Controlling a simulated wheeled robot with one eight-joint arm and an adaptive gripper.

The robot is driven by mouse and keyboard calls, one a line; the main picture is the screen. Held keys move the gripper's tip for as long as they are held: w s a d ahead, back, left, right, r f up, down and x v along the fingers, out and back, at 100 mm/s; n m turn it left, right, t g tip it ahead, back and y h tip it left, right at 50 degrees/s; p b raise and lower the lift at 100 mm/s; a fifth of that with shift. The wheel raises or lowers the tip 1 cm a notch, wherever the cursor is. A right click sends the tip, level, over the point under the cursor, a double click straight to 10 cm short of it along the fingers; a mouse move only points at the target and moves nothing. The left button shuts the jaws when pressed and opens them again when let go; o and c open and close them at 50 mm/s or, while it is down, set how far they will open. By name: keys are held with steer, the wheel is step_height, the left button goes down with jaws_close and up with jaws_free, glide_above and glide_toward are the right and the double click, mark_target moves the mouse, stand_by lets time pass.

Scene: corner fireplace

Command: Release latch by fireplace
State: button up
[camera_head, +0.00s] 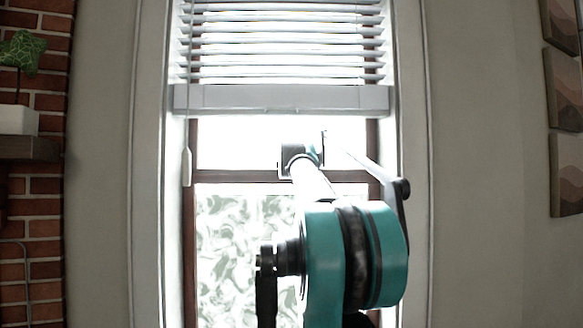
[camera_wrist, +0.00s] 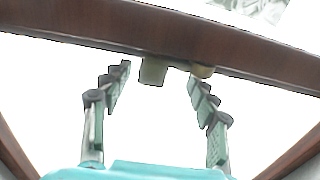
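The window latch (camera_wrist: 153,70) shows in the wrist view as a small tan-brown piece at the edge of the dark brown window rail (camera_wrist: 90,35). A second brownish part (camera_wrist: 203,71) sits just right of it on the same rail. My gripper (camera_wrist: 158,78) is open, with one finger on each side of the latch and white space between them. I cannot tell whether a fingertip touches the latch or the rail. In the head view my arm reaches to the window's brown middle rail (camera_head: 237,176) and hides the latch; the gripper's fingers cannot be made out there.
A raised white blind (camera_head: 280,98) hangs over the upper window. Its wand (camera_head: 187,165) hangs at the left. A patterned pane (camera_head: 235,235) fills the lower window. Brick (camera_head: 32,240) and a shelf (camera_head: 30,148) with a potted plant (camera_head: 18,118) are at left; pictures (camera_head: 566,90) hang at right.

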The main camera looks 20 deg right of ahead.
steer(key=c, duration=1)
steer(key=shift+o, duration=0.2)
steer(key=shift+a+h, duration=0.1)
steer(key=shift+h, duration=0.2)
steer(key=shift+s+a+m+g+h, duration=0.35)
steer(key=shift+a+m+g+h, duration=0.25)
steer(key=shift+m+g+h, duration=1.75)
steer(key=shift+s+a+m+g+h, duration=0.5)
steer(key=shift+m+g+h, duration=0.8)
steer(key=shift+m+g, duration=1.95)
steer(key=shift+s+a+m+g+h, duration=0.2)
steer(key=shift+a+m+g+h, duration=0.55)
steer(key=shift+m+g+h, duration=2.05)
steer(key=shift+a+g+y, duration=0.2)
steer(key=shift+g+y, duration=1.05)
steer(key=shift+g, duration=0.95)
steer(key=o, duration=1.2)
